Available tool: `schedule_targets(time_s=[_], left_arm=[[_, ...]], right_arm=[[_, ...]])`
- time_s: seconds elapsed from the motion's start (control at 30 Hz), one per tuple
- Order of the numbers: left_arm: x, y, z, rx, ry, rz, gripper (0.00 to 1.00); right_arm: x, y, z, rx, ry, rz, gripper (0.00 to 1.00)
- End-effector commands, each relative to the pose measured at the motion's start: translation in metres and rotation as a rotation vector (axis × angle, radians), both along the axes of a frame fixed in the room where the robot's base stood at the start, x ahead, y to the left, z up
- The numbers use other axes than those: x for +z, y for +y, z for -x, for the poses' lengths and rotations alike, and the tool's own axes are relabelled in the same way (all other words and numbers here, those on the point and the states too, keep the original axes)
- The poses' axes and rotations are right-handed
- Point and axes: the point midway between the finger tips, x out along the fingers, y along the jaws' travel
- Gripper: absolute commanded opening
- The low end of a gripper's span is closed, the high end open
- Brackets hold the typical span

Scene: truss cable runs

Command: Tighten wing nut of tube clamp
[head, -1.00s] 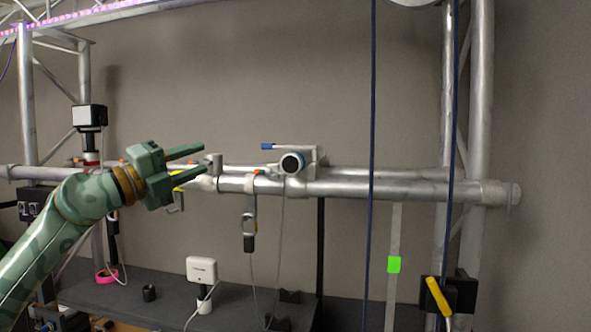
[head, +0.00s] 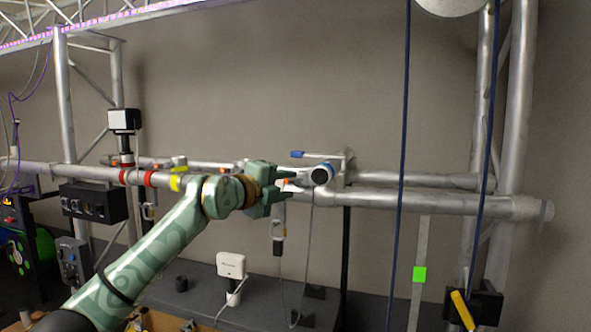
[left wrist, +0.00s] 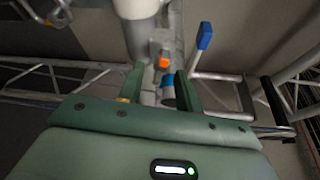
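A tube clamp (head: 279,215) hangs from the long horizontal silver tube (head: 420,201) in the head view. An orange part (left wrist: 162,63) shows in the left wrist view; I cannot tell whether it is the wing nut. My left gripper (head: 292,183) is at the tube, in front of the clamp's upper part and hiding some of it. Its two green fingers are apart in the left wrist view (left wrist: 160,72). Between and beyond them are the orange part and a blue-ringed cylinder (left wrist: 168,81). I cannot see any contact. My right gripper is not in view.
The blue-ringed cylinder (head: 322,174) and a blue-tipped lever (head: 298,154) sit just right of my gripper. A dark blue rope (head: 404,130) hangs further right. A white box (head: 231,265) stands on the dark shelf below. A grey wall is behind.

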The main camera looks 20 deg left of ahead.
Motion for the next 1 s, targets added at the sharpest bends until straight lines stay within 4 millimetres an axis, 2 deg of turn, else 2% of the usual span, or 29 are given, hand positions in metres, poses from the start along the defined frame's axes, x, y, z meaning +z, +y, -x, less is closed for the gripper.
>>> schedule_targets(time_s=[0.03,0.2,0.57,0.6,0.7,0.73,1.0], left_arm=[[0.005,-0.005,-0.008,-0.001,0.002,0.002,0.35],[0.000,-0.012,-0.028,0.000,0.000,0.001,0.35],[-0.003,-0.016,-0.034,0.000,-0.001,0.000,0.35],[-0.003,-0.016,-0.034,0.000,-0.001,0.000,0.32],[-0.003,-0.015,-0.034,0.000,-0.001,0.000,0.04],[-0.003,-0.015,-0.034,0.000,-0.001,0.000,0.00],[-0.004,-0.015,-0.034,0.000,0.000,-0.009,0.00]], right_arm=[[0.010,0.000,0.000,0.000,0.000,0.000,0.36],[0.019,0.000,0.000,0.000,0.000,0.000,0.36],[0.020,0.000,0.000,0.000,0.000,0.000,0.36],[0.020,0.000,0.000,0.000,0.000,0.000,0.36],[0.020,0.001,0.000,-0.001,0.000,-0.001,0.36],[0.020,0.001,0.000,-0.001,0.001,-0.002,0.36],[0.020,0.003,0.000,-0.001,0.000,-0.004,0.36]])
